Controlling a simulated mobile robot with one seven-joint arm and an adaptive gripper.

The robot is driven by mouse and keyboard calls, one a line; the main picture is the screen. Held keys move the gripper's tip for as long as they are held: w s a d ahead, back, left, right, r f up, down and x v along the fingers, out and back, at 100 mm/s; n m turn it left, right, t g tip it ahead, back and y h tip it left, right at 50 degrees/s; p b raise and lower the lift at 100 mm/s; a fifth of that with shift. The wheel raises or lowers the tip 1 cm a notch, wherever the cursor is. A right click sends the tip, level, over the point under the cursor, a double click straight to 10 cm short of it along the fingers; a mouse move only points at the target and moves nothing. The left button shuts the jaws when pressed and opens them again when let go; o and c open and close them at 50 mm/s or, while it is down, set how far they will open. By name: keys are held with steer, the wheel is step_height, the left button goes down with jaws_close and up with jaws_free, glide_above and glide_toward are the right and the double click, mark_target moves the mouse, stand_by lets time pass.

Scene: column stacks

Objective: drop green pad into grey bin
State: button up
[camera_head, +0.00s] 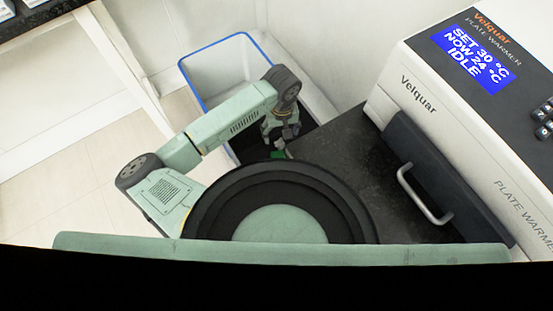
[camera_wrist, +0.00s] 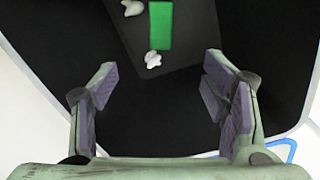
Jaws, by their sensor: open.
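The green pad (camera_wrist: 160,25) is a bright green rectangle at the top of the wrist view, lying flat on a dark grey panel (camera_wrist: 185,40). It lies beyond my fingertips, not between them. My gripper (camera_wrist: 160,85) is open, with nothing between its purple-lined fingers. In the head view my gripper (camera_head: 281,139) points down over the near right part of the bin. A small green patch of the pad (camera_head: 277,154) shows just below it. The bin (camera_head: 222,66) has pale grey walls and a blue rim; its dark lower part is partly hidden by my arm.
Small white crumpled pieces (camera_wrist: 152,60) lie near the pad on the panel. A black area surrounds the panel. A dark speckled counter (camera_head: 335,160) adjoins the bin's right side. A plate warmer (camera_head: 465,110) with a metal handle (camera_head: 424,196) stands at the right.

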step_height(320, 180, up, 12)
stand_by(0.7)
stand_by(0.4)
